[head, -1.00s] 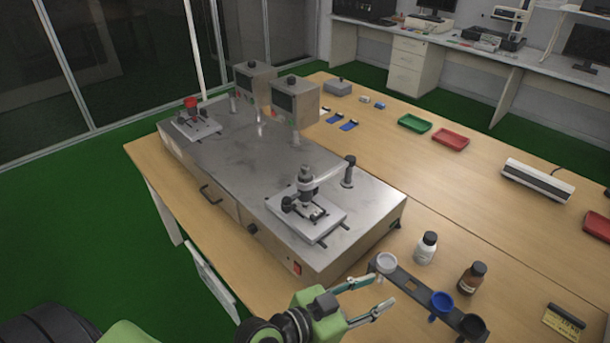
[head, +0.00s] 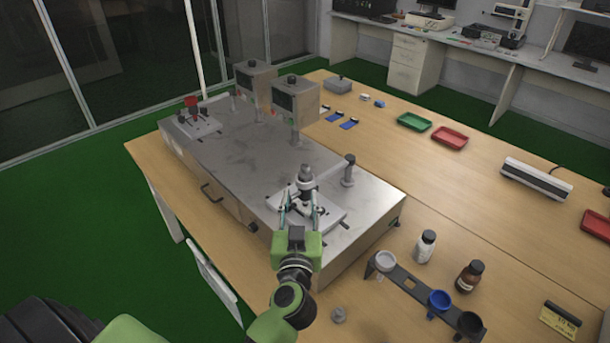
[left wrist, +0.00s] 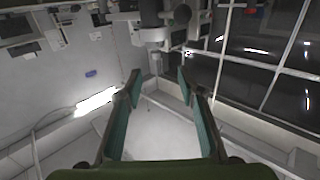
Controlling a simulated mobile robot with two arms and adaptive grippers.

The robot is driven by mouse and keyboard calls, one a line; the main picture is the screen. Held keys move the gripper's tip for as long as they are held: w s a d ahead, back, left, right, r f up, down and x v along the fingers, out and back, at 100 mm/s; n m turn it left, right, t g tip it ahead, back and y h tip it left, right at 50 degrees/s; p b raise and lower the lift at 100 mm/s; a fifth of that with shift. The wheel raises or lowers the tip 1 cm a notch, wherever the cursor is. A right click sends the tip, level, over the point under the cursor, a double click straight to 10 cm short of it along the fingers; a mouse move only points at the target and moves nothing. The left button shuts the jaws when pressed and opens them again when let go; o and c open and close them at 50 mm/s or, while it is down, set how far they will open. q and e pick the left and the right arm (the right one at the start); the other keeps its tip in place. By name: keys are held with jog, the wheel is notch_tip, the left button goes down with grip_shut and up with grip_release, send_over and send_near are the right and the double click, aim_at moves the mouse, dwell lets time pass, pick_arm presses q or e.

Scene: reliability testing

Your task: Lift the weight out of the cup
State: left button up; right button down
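My left gripper (head: 301,210) is at the near test station on the metal machine (head: 340,245). Its two teal fingers are spread apart, with nothing visible between them; they also show open in the left wrist view (left wrist: 158,86). Just beyond the fingertips stands a grey metal cylinder (head: 306,173) on the station's pale plate (head: 333,217); the fingers and wrist hide part of the station. I cannot clearly make out the cup or a separate weight there. Dark cylindrical parts (left wrist: 151,14) show at the top of the left wrist view. My right gripper is not in view.
A rack (head: 412,283) with white, blue and black cups stands right of the machine, beside a white bottle (head: 425,246) and a brown bottle (head: 470,277). A small grey metal piece (head: 338,315) lies near the table's front edge.

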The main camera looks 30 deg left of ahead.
aim_at(305, 169)
pick_arm(q)
jog(key=x, duration=0.7)
jog(key=shift+d+r+x, duration=0.15)
jog(key=shift+d+x, duration=0.05)
jog(key=shift+x, duration=1.15)
jog(key=shift+d+r+x, duration=0.1)
jog(key=shift+d+x, duration=0.1)
jog(key=shift+x, duration=1.15)
jog(key=shift+w, duration=0.1)
jog(key=shift+r, duration=0.1)
jog(key=shift+c, duration=0.4)
grip_shut()
